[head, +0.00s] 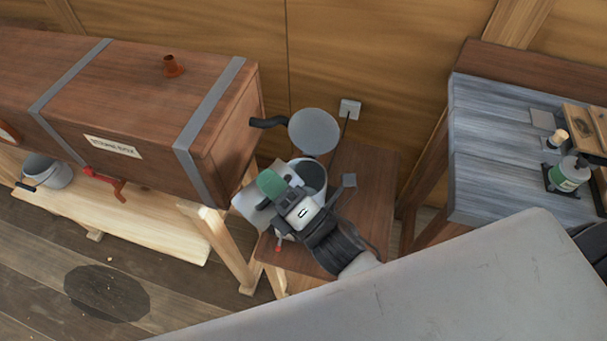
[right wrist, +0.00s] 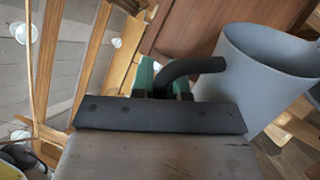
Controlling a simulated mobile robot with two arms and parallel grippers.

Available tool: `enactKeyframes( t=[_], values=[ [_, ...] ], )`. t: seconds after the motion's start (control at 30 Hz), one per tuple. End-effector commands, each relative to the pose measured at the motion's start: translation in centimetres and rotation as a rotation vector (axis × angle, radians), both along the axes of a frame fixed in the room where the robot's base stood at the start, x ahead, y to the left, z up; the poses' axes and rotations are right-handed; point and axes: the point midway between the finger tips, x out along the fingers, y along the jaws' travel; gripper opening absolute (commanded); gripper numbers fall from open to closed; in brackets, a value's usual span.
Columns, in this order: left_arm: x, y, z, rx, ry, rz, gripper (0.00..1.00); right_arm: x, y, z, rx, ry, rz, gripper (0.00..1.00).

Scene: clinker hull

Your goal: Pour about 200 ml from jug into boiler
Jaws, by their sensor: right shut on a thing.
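The boiler (head: 316,172) is a grey round vessel on a small wooden table. Its open mouth shows, and a grey round lid (head: 314,131) stands raised behind it. My right gripper (head: 270,186), with green fingers, is in front of the boiler and hides part of it. It is shut on the dark handle of the jug. The jug (right wrist: 262,82) is a plain grey vessel in the right wrist view; part of it shows left of the gripper in the head view (head: 247,206). Its contents and exact tilt cannot be told. My left gripper is not in view.
A wooden steam box (head: 130,105) with grey bands stands left on trestles.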

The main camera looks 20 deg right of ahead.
Motion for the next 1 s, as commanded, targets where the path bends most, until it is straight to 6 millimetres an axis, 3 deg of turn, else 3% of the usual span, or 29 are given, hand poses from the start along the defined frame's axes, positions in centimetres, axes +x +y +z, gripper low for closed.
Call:
enactKeyframes(
  t=[1.0],
  values=[
    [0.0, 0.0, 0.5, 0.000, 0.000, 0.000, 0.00, 0.6, -1.1, 0.6, 0.060, 0.025, 0.000, 0.00]
  ],
)
